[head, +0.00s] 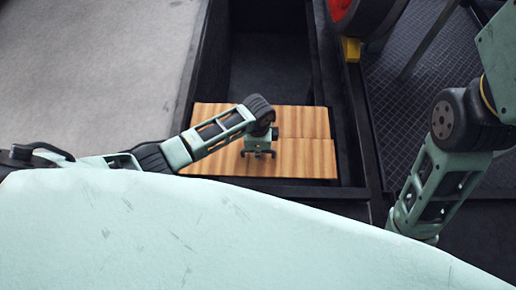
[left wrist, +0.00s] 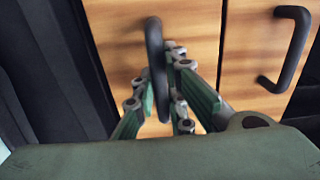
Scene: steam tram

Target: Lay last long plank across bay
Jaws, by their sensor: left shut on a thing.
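Two striped wooden planks lie side by side across the dark bay (head: 270,65) in the head view, a farther one (head: 305,121) and a nearer one (head: 310,160). My left gripper (head: 258,153) is over the nearer plank. In the left wrist view its fingers (left wrist: 160,105) are shut on the black handle (left wrist: 154,55) of one plank (left wrist: 115,35). The other plank (left wrist: 245,40) has its own black handle (left wrist: 290,50), which stands free. The nearer plank's right end reaches slightly farther right. I cannot tell whether it rests or hangs just above its supports. My right gripper is out of view.
The bay's far part is open and dark, between raised side walls (head: 345,90). A pale grey floor (head: 90,70) lies left. On the right are a dark gridded floor (head: 425,75), a yellow block (head: 351,50) and a red round part (head: 340,8).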

